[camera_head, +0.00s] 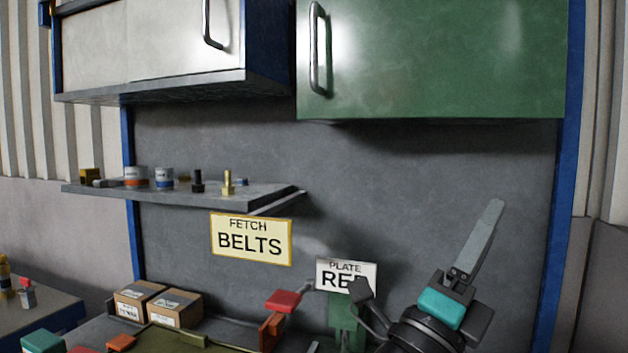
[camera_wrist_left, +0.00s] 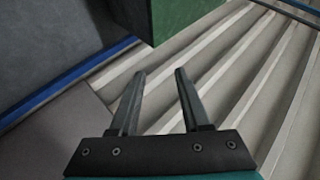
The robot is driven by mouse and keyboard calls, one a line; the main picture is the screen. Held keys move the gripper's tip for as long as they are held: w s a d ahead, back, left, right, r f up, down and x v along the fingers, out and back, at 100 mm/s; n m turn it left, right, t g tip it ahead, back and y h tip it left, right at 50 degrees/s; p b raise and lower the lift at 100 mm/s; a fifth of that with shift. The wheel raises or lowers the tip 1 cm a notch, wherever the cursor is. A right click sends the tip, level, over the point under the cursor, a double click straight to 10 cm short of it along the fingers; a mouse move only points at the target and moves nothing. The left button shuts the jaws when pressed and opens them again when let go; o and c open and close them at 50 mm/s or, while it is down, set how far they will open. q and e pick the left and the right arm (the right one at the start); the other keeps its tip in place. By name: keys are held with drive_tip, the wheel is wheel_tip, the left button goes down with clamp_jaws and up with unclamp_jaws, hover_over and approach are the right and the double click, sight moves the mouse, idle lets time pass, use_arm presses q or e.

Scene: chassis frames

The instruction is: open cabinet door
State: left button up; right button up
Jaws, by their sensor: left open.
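A green cabinet door (camera_head: 440,55) fills the upper right of the head view and looks closed. Its vertical metal handle (camera_head: 316,48) is near its left edge. A white cabinet door (camera_head: 180,35) with a metal handle (camera_head: 208,25) is at upper left, also apparently closed. My left gripper (camera_head: 493,207) is below the green cabinet, pointing up and to the right, apart from the handle. In the left wrist view its two fingers (camera_wrist_left: 160,75) are open and empty, with a corner of the green cabinet (camera_wrist_left: 185,15) beyond them. My right gripper is not in view.
A grey shelf (camera_head: 190,192) with cans and small parts is at left. The wall below the green cabinet is largely bare.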

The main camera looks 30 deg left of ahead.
use_arm(q)
drive_tip(key=s+d+r+n+g+h, duration=0.4)
drive_tip(key=n+g, duration=0.3)
drive_tip(key=n, duration=0.5)
drive_tip(key=s+d+r+n+g+h, duration=0.25)
drive_tip(key=d+n+g+h, duration=0.3)
drive_tip(key=n+g, duration=0.4)
drive_tip(key=s+d+r+n+g+h, duration=0.2)
drive_tip(key=s+d+n+g+h, duration=0.3)
drive_tip(key=n, duration=0.8)
drive_tip(key=w+a+m+t+y, duration=0.4)
drive_tip(key=w+m+t+y, duration=0.2)
drive_tip(key=w+m+y, duration=0.45)
drive_tip(key=n+t+y+p, duration=0.2)
drive_tip(key=n+t+y, duration=0.55)
drive_tip(key=y, duration=1.35)
approach(313, 25)
drive_tip(key=shift+m, duration=0.25)
drive_tip(key=x, duration=1)
drive_tip(key=shift+w+a, duration=0.1)
drive_tip(key=shift+w, duration=0.25)
clamp_jaws()
